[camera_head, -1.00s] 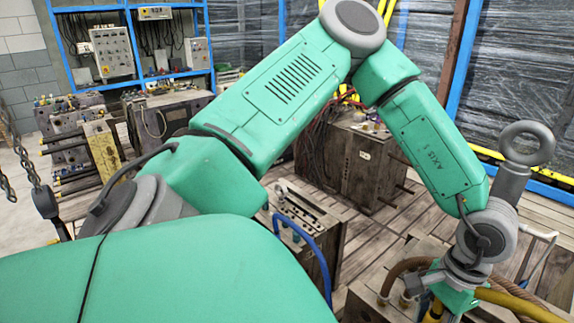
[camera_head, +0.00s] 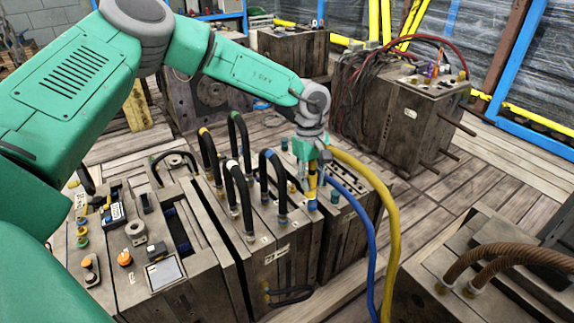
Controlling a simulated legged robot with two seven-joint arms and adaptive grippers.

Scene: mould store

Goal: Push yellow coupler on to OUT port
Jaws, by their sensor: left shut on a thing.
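My left gripper (camera_head: 307,160) is pointing down over the mould block (camera_head: 345,222) in the middle of the picture. It is shut on the yellow coupler (camera_head: 312,183), of which only a narrow upright part shows below the fingers. The yellow hose (camera_head: 384,190) bends away from it to the right and down. A blue fitting (camera_head: 312,204) is directly below the coupler, at the block's top. I cannot tell whether they touch. The blue hose (camera_head: 362,211) runs close by on the right. No OUT marking is readable. My right gripper is out of view.
Black hoses (camera_head: 240,180) loop up from the block just left of the gripper. Another block with brown hoses (camera_head: 510,253) is at lower right. Planked floor (camera_head: 440,200) lies clear between.

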